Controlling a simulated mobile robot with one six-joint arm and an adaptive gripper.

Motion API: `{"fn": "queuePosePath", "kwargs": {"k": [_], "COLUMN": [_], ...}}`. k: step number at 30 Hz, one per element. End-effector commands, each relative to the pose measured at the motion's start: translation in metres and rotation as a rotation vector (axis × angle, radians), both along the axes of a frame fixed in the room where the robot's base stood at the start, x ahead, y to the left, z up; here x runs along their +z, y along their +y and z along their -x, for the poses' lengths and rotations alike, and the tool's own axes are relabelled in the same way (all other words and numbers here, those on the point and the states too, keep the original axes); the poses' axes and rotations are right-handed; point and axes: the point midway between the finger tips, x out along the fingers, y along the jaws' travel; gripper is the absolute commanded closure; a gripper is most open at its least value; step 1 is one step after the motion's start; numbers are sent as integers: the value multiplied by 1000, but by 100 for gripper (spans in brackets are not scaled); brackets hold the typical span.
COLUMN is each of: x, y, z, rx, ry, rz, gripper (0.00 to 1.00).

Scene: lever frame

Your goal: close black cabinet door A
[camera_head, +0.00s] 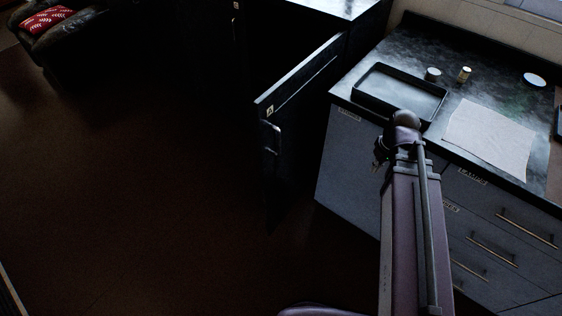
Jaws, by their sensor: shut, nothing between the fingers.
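Black cabinet door A (295,130) stands open in the head view, swung out from the dark cabinet. Its outer edge points toward the lower left. A small tag marked A (270,111) sits near its top corner, with a metal handle (271,138) just below. My gripper (377,160) is small and dark at the far end of my arm, to the right of the door and in front of the grey counter unit. It is shut and empty, apart from the door and handle. The arm's end partly hides it.
The counter (395,60) on the right holds a black tray (437,113), a white cloth (490,135), small jars and a plate (534,80). Grey drawers (490,215) are below. A dark armchair with a red cushion (45,19) is upper left. The brown floor left is clear.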

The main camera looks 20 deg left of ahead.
Motion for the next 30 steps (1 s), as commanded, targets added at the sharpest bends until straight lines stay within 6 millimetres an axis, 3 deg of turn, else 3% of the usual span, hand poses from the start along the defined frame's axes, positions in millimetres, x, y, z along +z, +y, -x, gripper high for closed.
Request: {"fn": "queuePosePath", "kwargs": {"k": [3,17,30], "x": [-14,-43,-64], "y": [20,97,172], "z": [-13,-45,-67], "rx": [194,961,1656], "ry": [-20,-175,-450], "rz": [-50,-254,-430], "gripper": [100,100,100]}}
